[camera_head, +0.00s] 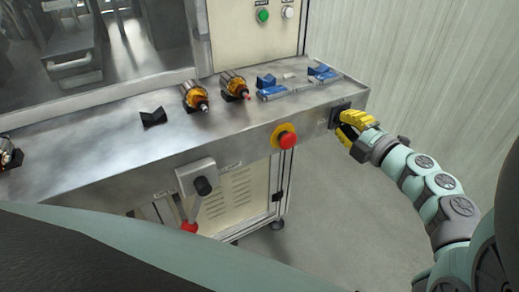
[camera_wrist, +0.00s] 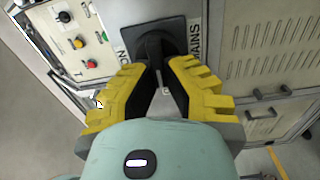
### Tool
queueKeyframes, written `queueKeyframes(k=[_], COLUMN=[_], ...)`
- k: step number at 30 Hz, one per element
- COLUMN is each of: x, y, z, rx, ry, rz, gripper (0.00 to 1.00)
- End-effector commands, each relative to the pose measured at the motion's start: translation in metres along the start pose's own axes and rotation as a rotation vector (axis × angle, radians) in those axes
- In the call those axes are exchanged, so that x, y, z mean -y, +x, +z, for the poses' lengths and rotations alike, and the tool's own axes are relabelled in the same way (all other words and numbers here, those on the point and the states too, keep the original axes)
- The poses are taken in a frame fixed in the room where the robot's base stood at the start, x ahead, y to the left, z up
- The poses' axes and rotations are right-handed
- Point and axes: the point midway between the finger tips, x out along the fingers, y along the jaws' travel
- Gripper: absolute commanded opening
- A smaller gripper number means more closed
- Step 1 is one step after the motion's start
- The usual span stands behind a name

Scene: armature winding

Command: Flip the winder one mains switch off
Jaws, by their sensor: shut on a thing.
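The mains switch is a black square plate with a black handle (camera_wrist: 153,42), in the upper middle of the wrist view. In the wrist view my gripper (camera_wrist: 160,72) is shut on the switch handle, a finger on each side. The fingers partly hide the handle.
A red emergency button on a yellow ring (camera_head: 286,137) is left of the switch on the same face. Armatures (camera_head: 234,85) and blue holders (camera_head: 272,88) rest on the bench top. Floor in front is clear.

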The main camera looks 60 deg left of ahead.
Motion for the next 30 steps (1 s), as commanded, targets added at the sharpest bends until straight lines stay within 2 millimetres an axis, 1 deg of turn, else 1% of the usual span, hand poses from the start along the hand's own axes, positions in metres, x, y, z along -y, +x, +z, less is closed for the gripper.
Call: queueKeyframes(k=[1, 7, 19, 20, 21, 28, 30], x=[0.0038, 0.0025, 0.0018, 0.0018, 0.0017, 0.0012, 0.0011], y=[-0.0001, -0.0001, -0.0002, -0.0002, -0.0002, -0.0003, -0.0003], z=[0.0000, -0.0003, 0.0001, 0.0000, 0.0001, 0.0002, 0.0002], rx=[0.000, -0.001, 0.000, 0.000, 0.000, 0.000, 0.000], ry=[-0.016, -0.050, -0.055, -0.055, -0.055, -0.053, -0.053], rz=[-0.004, -0.004, -0.004, -0.004, -0.004, -0.002, -0.002], gripper=[0.00, 0.00, 0.00, 0.13, 0.17, 0.41, 0.41])
